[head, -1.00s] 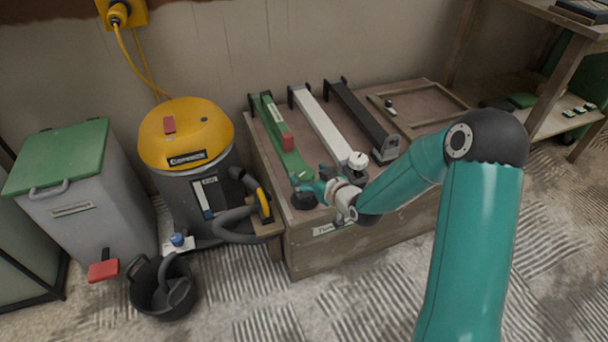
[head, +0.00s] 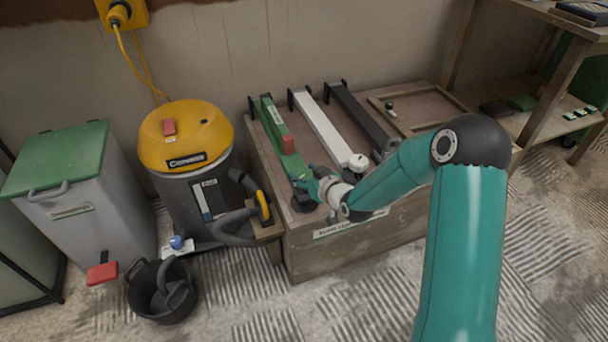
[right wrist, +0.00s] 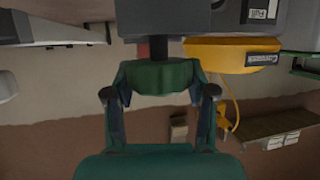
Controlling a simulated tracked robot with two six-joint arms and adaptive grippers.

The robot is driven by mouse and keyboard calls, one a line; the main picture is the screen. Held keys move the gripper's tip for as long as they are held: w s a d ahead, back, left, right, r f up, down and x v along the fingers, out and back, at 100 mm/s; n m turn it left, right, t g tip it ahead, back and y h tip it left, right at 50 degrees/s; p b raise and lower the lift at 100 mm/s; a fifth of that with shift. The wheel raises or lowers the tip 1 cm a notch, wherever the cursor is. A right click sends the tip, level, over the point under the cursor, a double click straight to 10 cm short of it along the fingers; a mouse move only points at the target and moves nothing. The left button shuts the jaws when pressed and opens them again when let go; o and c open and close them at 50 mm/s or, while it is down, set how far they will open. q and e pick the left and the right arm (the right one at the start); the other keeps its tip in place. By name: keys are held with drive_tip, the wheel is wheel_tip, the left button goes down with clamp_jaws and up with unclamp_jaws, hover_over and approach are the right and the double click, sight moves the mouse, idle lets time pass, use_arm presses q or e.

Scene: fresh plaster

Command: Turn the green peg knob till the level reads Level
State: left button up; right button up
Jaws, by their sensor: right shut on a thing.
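The green peg rail (head: 276,132) lies on the wooden bench at the left of a white and a dark rail, with a red block (head: 288,144) on it. My right gripper (head: 309,185) is at the rail's near end, over a dark round part (head: 303,203). In the right wrist view the two fingers (right wrist: 160,96) are shut on a green knob (right wrist: 163,76), with a dark stem beyond it. The fingers and wrist hide most of the knob in the head view. I cannot read the level. My left gripper is not in view.
Beside it lie the white rail (head: 320,122) with a white knob (head: 358,162), and the dark rail (head: 355,115). A yellow vacuum (head: 186,135), a green-lidded bin (head: 62,160) and a black bucket (head: 163,290) stand left of the bench. Free floor lies in front.

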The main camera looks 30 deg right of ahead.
drive_tip(key=shift+n+y, duration=0.3)
drive_tip(key=shift+d+r+n+y+p, duration=0.1)
drive_tip(key=shift+n+y+p, duration=0.4)
drive_tip(key=shift+y, duration=0.1)
drive_tip(key=n+g+y+p, duration=0.1)
drive_tip(key=n+y+p, duration=0.2)
drive_tip(key=p, duration=0.4)
drive_tip(key=shift+r+n+y, duration=0.15)
drive_tip(key=shift+n+y, duration=0.25)
drive_tip(key=shift+y, duration=0.2)
drive_tip(key=shift+f+n+g+y+p, duration=0.25)
drive_tip(key=shift+n+g+y+p, duration=0.35)
drive_tip(key=shift+y+p, duration=0.15)
drive_tip(key=o, duration=1.2)
drive_tip(key=shift+c, duration=0.2)
drive_tip(key=shift+s, duration=0.1)
drive_tip(key=v, duration=1.1)
drive_tip(key=shift+s, duration=0.35)
